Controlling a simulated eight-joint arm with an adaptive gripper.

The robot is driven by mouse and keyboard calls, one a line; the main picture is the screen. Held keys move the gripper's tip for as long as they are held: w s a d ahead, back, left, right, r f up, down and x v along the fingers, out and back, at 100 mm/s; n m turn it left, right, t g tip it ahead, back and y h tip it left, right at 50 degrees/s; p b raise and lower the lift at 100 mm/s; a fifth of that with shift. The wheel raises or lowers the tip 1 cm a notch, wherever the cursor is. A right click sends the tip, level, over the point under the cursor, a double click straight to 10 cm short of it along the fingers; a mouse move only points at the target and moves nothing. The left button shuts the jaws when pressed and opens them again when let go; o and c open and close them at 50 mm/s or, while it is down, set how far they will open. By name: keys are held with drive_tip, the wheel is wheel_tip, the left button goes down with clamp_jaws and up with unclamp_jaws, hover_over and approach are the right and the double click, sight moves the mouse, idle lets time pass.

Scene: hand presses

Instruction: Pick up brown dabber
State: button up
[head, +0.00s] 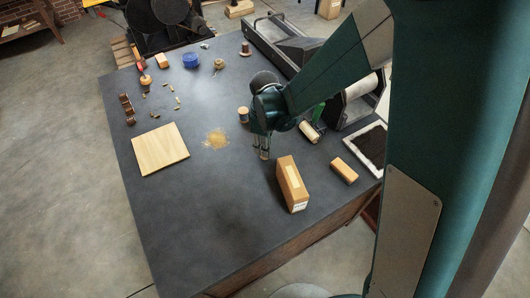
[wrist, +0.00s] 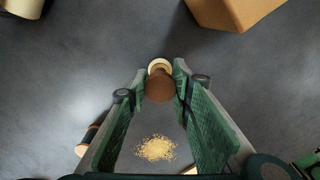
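The brown dabber (wrist: 160,87), with a round brown top and a pale wooden rim behind it, is between my gripper's fingertips (wrist: 160,75) in the wrist view. The green fingers stand apart on either side of it, with very little room. I cannot tell whether either finger touches it. In the head view my gripper (head: 263,151) points down at the table near its middle right. The dabber (head: 264,156) shows there only as a small shape at the fingertips, mostly hidden by them.
On the dark table (head: 195,230), a cardboard box (head: 292,185) and a wooden block (head: 344,170) stand to the right. A spool (head: 243,114) is behind my gripper. A golden pile (head: 216,138) and a wooden board (head: 159,148) lie left. The front left is clear.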

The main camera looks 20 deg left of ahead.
drive_tip(key=shift+r, duration=0.15)
drive_tip(key=shift+r, duration=4.85)
